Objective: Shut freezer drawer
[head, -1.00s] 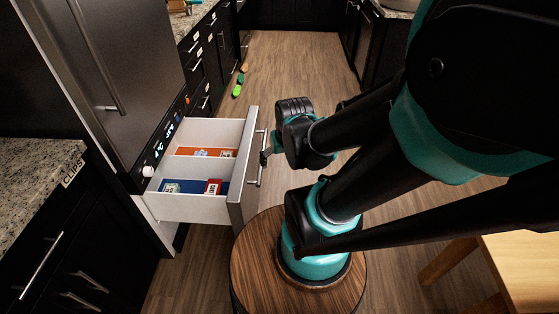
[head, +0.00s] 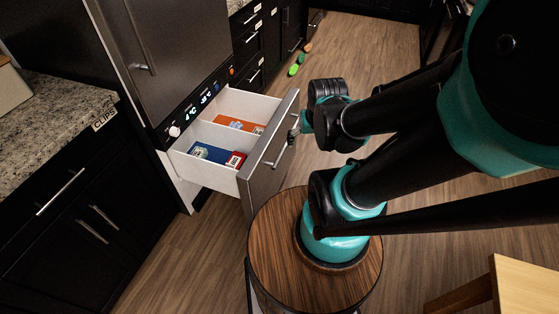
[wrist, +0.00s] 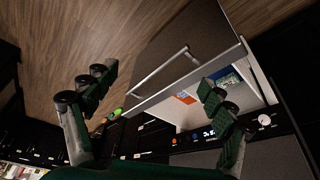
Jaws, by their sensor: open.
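The freezer drawer (head: 262,174) is pulled well out below the steel fridge doors. Its inside is white with a divider and holds an orange box (head: 238,124), a blue box (head: 208,152) and a small red box (head: 236,160). A silver bar handle (head: 281,148) runs along its front. My gripper (head: 296,131) is beside the upper far end of the drawer front, near the handle; I cannot tell whether it touches. In the wrist view my gripper (wrist: 160,88) has its fingers spread wide and empty, with the drawer handle (wrist: 163,70) showing between and beyond them.
A fridge control panel (head: 203,104) with lit digits and a white knob sits above the drawer. A granite counter (head: 52,125) with dark cabinets is at left. A wooden table (head: 522,284) stands at lower right. Green items (head: 295,66) lie on the floor farther back.

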